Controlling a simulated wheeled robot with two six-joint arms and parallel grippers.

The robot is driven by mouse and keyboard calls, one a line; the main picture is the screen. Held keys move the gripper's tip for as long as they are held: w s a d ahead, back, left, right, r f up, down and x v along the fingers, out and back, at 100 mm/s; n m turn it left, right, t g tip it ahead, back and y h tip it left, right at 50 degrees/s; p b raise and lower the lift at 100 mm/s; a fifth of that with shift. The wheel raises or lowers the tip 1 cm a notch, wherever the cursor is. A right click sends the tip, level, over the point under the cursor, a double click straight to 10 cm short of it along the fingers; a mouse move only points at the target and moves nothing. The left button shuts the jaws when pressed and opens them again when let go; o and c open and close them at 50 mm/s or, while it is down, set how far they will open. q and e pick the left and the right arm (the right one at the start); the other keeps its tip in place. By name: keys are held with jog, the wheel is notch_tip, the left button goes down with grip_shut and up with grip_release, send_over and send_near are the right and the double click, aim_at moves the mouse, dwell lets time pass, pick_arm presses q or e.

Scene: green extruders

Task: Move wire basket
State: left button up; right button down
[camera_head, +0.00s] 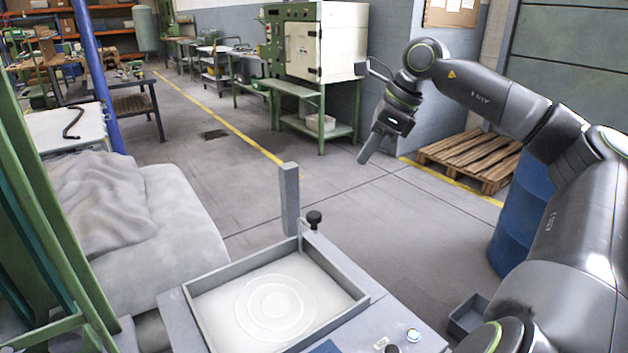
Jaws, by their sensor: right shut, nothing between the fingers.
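I cannot make out a wire basket for certain in the head view. A small whitish bin (320,123) sits on the lower shelf of the green machine stand, too small to tell whether it is wire. My right gripper (364,157) hangs in the air right of centre, its fingers pointing down and slightly left. It is shut and empty, apart from every object. My left gripper is not in view.
A grey machine top with a framed white tray (368,297) and an upright post fills the lower middle. A wooden pallet (470,158), a blue drum (520,215) and a small grey bin (467,316) are at right. The central floor is clear.

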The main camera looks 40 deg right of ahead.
jog(key=v, duration=0.4)
dwell(0.4)
